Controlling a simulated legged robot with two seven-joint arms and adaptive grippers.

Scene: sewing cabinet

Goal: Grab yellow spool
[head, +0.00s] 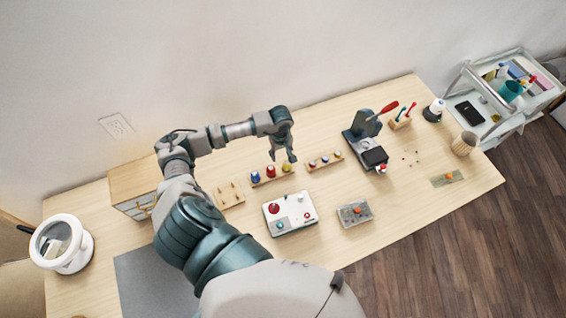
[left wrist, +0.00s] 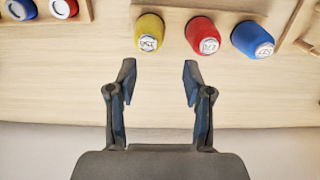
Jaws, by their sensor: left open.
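The yellow spool (head: 286,168) stands at the right end of a wooden rack in the head view, beside a red spool (head: 270,171) and a blue spool (head: 255,176). In the left wrist view the yellow spool (left wrist: 149,32) is the leftmost of these three, its labelled round end showing. My left gripper (head: 284,156) is over the table by the yellow spool. In its wrist view the open, empty fingers (left wrist: 159,75) point toward the rack, apart from the spool, which lies ahead of the left finger and the gap. My right gripper is not in view.
A second rack (head: 325,161) with small spools stands to the right. A peg rack (head: 228,195) is to the left. A white box with buttons (head: 290,213) and a grey box (head: 355,213) lie in front. A dark machine (head: 366,138) stands farther right.

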